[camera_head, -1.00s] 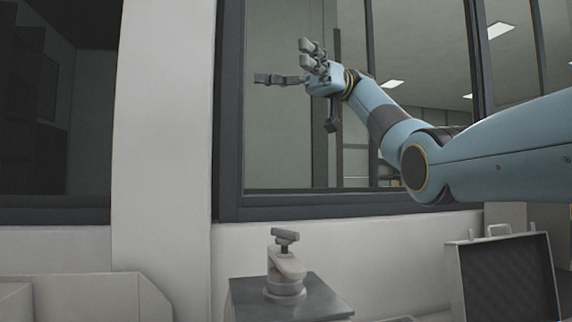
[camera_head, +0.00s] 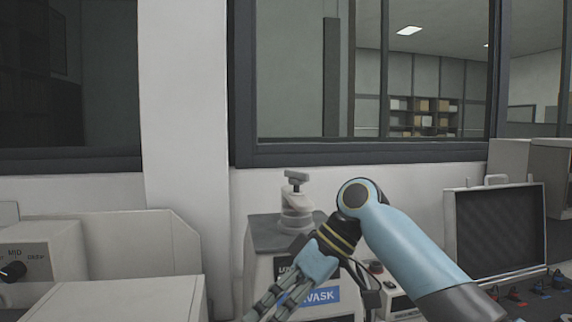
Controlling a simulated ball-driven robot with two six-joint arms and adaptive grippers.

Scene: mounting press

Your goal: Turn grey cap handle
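The mounting press (camera_head: 260,268) stands at the lower middle, with a blue label partly reading "VASK" on its front. On its top sits a pale grey cap (camera_head: 297,210) with a grey T-shaped handle (camera_head: 297,176) above it. My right gripper (camera_head: 268,306) points down and to the left in front of the press, below the handle and apart from it. Its fingertips run to the bottom edge, so whether it is open cannot be told. It hides part of the label and the press front. My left gripper is not in view.
An open case (camera_head: 497,232) with a dark lining stands at the right. A grey machine with a black dial (camera_head: 13,271) is at the far left, near a pale box (camera_head: 150,298). A window with a dark sill (camera_head: 370,151) is behind the press. The space directly above the handle is clear.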

